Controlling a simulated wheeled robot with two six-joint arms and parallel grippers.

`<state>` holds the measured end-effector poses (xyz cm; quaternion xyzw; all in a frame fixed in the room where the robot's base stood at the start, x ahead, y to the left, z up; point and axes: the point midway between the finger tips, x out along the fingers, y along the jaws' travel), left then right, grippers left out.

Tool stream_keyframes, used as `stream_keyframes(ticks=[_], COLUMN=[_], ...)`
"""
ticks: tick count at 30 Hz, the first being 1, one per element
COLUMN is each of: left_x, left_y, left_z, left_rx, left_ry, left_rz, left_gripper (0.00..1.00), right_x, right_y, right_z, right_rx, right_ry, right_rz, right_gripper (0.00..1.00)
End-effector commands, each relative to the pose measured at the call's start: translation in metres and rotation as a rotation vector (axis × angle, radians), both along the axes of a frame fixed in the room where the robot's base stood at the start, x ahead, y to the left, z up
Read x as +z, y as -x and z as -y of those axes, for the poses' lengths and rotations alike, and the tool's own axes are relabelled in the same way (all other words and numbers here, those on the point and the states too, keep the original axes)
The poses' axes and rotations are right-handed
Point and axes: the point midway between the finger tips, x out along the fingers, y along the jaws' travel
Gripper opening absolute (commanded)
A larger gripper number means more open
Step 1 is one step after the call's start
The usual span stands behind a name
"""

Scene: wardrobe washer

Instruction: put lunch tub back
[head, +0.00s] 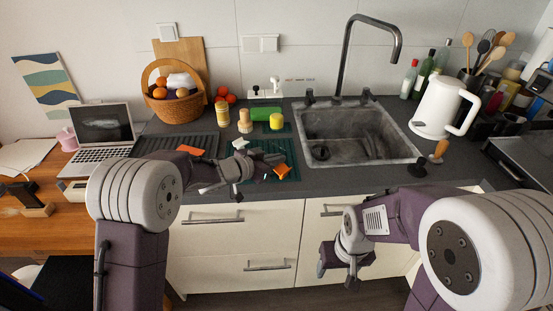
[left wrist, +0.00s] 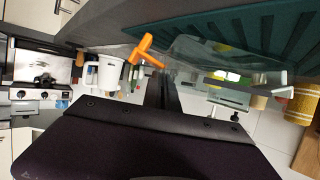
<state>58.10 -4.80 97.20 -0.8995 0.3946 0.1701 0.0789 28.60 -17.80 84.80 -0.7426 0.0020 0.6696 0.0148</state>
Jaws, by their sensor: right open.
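I cannot make out the lunch tub for sure. A green block-like item (head: 265,113) lies at the back of the counter, and I cannot tell whether it is a tub. A clear, see-through thing (left wrist: 205,58) shows close up in the left wrist view, beside a dark green ribbed mat (left wrist: 262,32). My left gripper (head: 238,170) is low over the counter's front, at the left edge of that mat; whether its jaws hold anything is unclear. My right gripper (head: 340,264) is open and empty in front of the cabinet, below the counter edge.
An orange item (head: 283,171) lies by the mat's front edge. A sink (head: 355,135) with a tall tap is to the right. A white kettle (head: 437,108), a fruit basket (head: 176,105), and several jars and bottles stand along the counter. A laptop (head: 100,130) is left.

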Motion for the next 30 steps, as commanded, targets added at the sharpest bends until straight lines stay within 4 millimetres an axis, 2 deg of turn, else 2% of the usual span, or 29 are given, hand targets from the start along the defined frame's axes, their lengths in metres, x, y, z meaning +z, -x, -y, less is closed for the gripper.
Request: stream_keyframes(ticks=[12, 13, 15, 16, 23, 24, 25, 30], left_x=[-0.0066, -0.0065, -0.006, -0.006, -0.006, -0.0064, -0.0064, -0.0063], left_y=[0.0, 0.0, 0.0, 0.0, -0.0001, 0.0, 0.0, 0.0], left_z=[0.0001, 0.0001, 0.0001, 0.0001, 0.0001, -0.0001, -0.0001, -0.0001], left_rx=[0.0, 0.0, 0.0, 0.0, 0.0, 0.0, 0.0, 0.0], left_ry=[0.001, 0.001, 0.001, 0.001, 0.0, 0.0, 0.0, 0.0], left_rz=[0.0, 0.0, 0.001, 0.001, 0.0, -0.001, -0.001, 0.0], left_gripper=[0.0, 0.05, 0.25, 0.28, 0.28, 0.39, 0.42, 0.42], right_x=[-0.0037, -0.0036, -0.0031, -0.0031, -0.0031, -0.0032, -0.0032, -0.0032], right_y=[0.0, 0.0, 0.0, 0.0, 0.0, 0.0, 0.0, 0.0], right_z=[0.0, 0.0, 0.0, 0.0, 0.0, 0.0, 0.0, 0.0], right_rx=[0.0, 0.0, 0.0, 0.0, 0.0, 0.0, 0.0, 0.0], right_ry=[0.0, 0.0, 0.0, 0.0, 0.0, 0.0, 0.0, 0.0], right_rz=[0.0, 0.0, 0.0, 0.0, 0.0, 0.0, 0.0, 0.0], right_gripper=[0.64, 0.64, 0.64, 0.64, 0.64, 0.64, 0.64, 0.64])
